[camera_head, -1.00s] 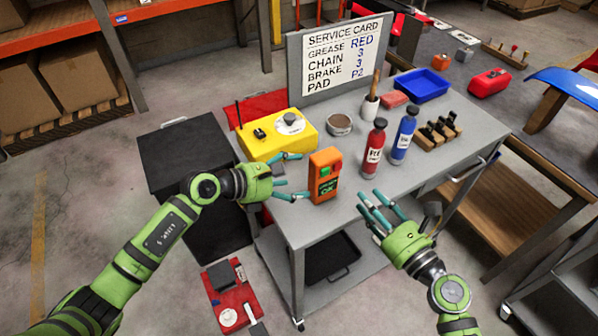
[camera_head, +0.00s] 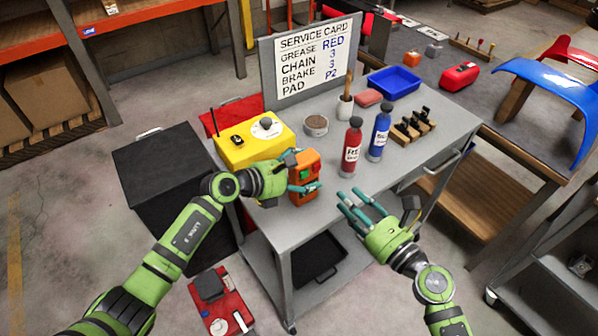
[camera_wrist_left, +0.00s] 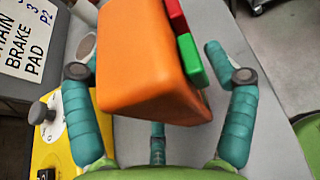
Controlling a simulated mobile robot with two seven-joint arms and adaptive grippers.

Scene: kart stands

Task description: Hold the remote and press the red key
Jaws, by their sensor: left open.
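The orange remote (camera_head: 307,168) stands upright on the grey cart top (camera_head: 330,187), near its front left edge. It has a red key and a green key, which show in the left wrist view on the right side of the remote (camera_wrist_left: 145,65). My left gripper (camera_head: 299,174) is open with its fingers on either side of the remote. In the left wrist view, gaps show between the remote and the teal fingers (camera_wrist_left: 160,90). Fingers partly cover the remote's front in the head view. My right gripper (camera_head: 362,205) is open and empty, over the cart's front edge, right of the remote.
A yellow box (camera_head: 232,152) is left of the remote. A red bottle (camera_head: 351,150) and a blue bottle (camera_head: 380,132) stand to its right. The service card board (camera_head: 310,60) stands behind. A blue tray (camera_head: 394,82) lies farther back.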

